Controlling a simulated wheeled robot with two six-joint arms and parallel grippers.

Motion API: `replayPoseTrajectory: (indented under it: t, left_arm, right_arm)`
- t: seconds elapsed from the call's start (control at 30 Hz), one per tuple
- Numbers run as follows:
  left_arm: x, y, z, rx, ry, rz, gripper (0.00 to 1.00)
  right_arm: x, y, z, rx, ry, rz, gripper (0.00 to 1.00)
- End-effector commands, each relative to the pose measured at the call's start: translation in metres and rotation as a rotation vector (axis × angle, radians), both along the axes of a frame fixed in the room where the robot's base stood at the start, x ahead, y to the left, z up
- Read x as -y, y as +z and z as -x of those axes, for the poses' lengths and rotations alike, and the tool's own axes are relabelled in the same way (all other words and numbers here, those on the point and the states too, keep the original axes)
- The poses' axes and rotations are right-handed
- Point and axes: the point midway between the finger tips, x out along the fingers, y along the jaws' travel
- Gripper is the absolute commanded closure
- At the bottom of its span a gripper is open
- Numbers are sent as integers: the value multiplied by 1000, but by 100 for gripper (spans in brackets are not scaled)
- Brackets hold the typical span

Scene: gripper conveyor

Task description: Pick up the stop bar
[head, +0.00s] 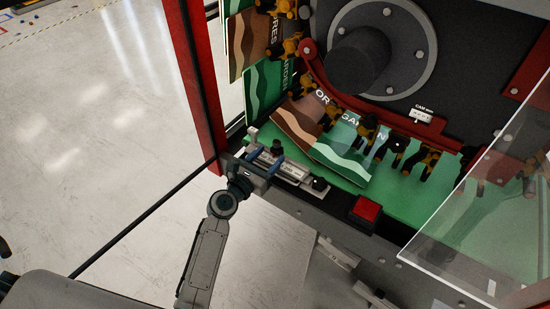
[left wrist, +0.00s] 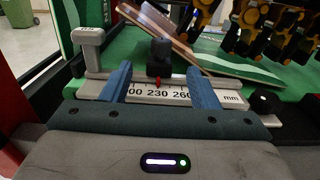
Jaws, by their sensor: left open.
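A grey bar (head: 291,170) with an upright post at its left end lies along the machine's front ledge; I take it for the stop bar. In the left wrist view the post (left wrist: 88,46) has a blocky top. A black knob (left wrist: 161,55) with a red pointer stands over a millimetre scale (left wrist: 158,93), near 230. My left gripper (head: 263,163) is at the bar, its blue fingers open and apart. In the left wrist view the fingers (left wrist: 167,88) reach over the scale on either side of the knob. Whether they touch the bar is unclear. My right gripper is not in view.
A clear panel (head: 485,220) covers the right side. A red frame post (head: 190,80) stands at left.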

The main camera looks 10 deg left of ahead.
Motion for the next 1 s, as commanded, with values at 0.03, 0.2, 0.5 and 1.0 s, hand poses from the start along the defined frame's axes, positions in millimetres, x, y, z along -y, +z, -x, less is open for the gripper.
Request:
replayPoseTrajectory:
  t: [0.03, 0.2, 0.5, 1.0]
  left_arm:
    - [4, 0, -9, 1, 0, 2, 45]
    - [12, -2, -29, 2, 1, 0, 45]
    - [13, -3, -33, 0, 1, -1, 45]
    - [13, -1, -33, 3, 1, 0, 100]
  right_arm:
    - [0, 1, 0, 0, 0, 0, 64]
    - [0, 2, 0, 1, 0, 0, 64]
    - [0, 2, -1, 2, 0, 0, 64]
    - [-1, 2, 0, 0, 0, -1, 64]
